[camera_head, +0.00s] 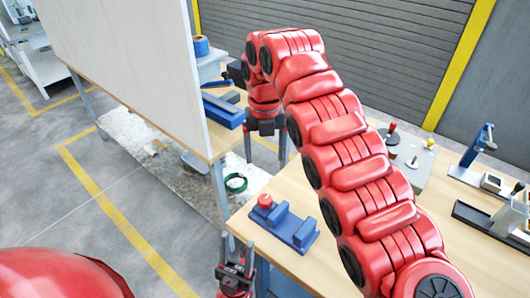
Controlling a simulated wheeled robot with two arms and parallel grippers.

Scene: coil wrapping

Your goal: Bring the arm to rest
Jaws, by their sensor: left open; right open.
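My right arm (350,155), red and segmented, comes in from the lower right, arches up and bends down at the top middle. Its gripper (265,150) hangs there with its dark fingers apart, pointing down and empty, beside the wooden table with the white panel. My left gripper (236,246) is at the bottom middle, its fingers apart and pointing up, empty, by the front left edge of the near table. Part of my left arm (60,276) shows at the lower left.
The near wooden table (305,268) holds a blue fixture (286,226) with a red knob, and a grey control box (408,158). A large white panel (125,65) stands at left. A blue block (223,110) and blue tape roll (201,46) lie behind it. A green ring (236,183) lies low between the tables.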

